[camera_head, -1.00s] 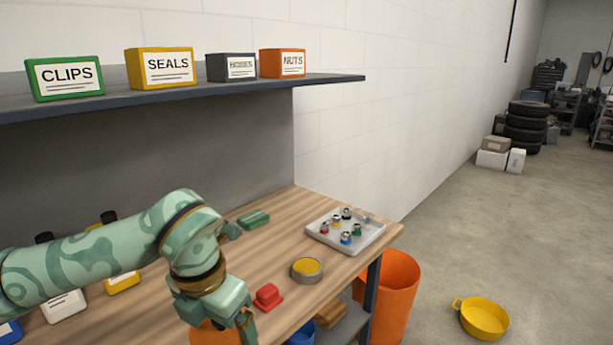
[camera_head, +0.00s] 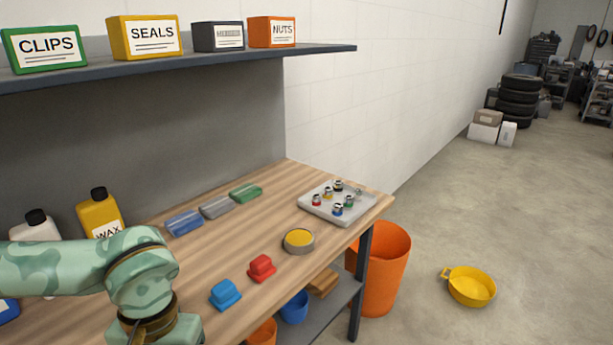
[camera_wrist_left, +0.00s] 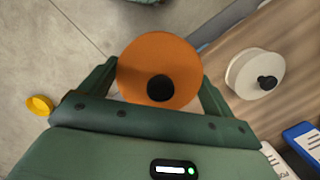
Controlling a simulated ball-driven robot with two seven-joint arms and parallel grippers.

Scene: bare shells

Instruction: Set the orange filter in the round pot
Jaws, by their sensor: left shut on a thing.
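In the left wrist view an orange round piece with a black knob (camera_wrist_left: 160,68) sits between the fingers of my left gripper (camera_wrist_left: 158,80), which is shut on it; I take it to be the orange filter. In the head view my left wrist (camera_head: 155,325) is at the bottom edge, and its fingers and the filter are out of frame. A low round grey tin with a yellow top (camera_head: 298,241) stands on the bench near its front edge. A yellow round pan with a handle (camera_head: 470,287) lies on the floor. I cannot tell which is the round pot. My right gripper is not in view.
The bench (camera_head: 190,260) bears a red block (camera_head: 261,268), a blue block (camera_head: 225,294), a tray of small parts (camera_head: 337,203) and bottles at left. The wrist view shows a white round piece with a black knob (camera_wrist_left: 250,75). An orange bin (camera_head: 380,270) stands beside the bench.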

